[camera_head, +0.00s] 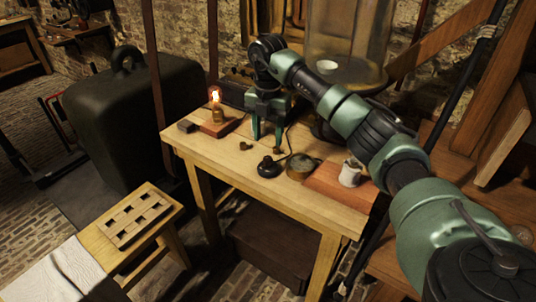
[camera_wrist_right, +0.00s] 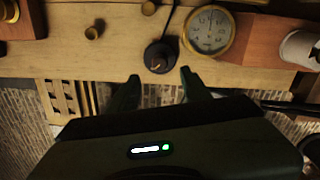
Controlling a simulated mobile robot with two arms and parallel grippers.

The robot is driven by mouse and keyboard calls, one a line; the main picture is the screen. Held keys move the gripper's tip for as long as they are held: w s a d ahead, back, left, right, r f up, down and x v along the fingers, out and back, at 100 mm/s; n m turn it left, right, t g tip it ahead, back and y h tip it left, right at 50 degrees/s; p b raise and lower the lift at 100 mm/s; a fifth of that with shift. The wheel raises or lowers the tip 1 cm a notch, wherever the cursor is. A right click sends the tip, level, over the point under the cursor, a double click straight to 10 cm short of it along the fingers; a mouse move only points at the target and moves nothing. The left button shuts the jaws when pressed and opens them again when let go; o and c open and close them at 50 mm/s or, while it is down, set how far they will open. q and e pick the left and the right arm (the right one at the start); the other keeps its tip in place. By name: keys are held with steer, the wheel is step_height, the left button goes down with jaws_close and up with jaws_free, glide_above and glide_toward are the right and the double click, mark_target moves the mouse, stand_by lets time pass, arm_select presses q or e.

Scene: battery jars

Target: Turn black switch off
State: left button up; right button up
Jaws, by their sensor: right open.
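The black switch (camera_head: 268,168) is a small round black base with a knob, lying on the wooden table with a dark cord running from it. It also shows in the right wrist view (camera_wrist_right: 160,58), just beyond my fingertips. My right gripper (camera_head: 266,142) is open and empty, its fingers pointing down over the table behind the switch in the head view. In the right wrist view its two fingers (camera_wrist_right: 158,80) are spread apart, with the switch in line with the gap. Contact cannot be told. My left gripper is not in view.
A glowing bulb (camera_head: 215,100) stands on a wooden block. A round brass gauge (camera_head: 302,163) is close beside the switch. A white mug (camera_head: 350,172) sits on a reddish board (camera_head: 328,183). Small brass cups lie near the switch. The table's front strip (camera_head: 230,178) is clear.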

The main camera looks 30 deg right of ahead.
mark_target(268, 158)
step_height(268, 158, down, 8)
steer(key=shift+r+p, duration=0.25)
steer(key=shift+p, duration=0.05)
jaws_close()
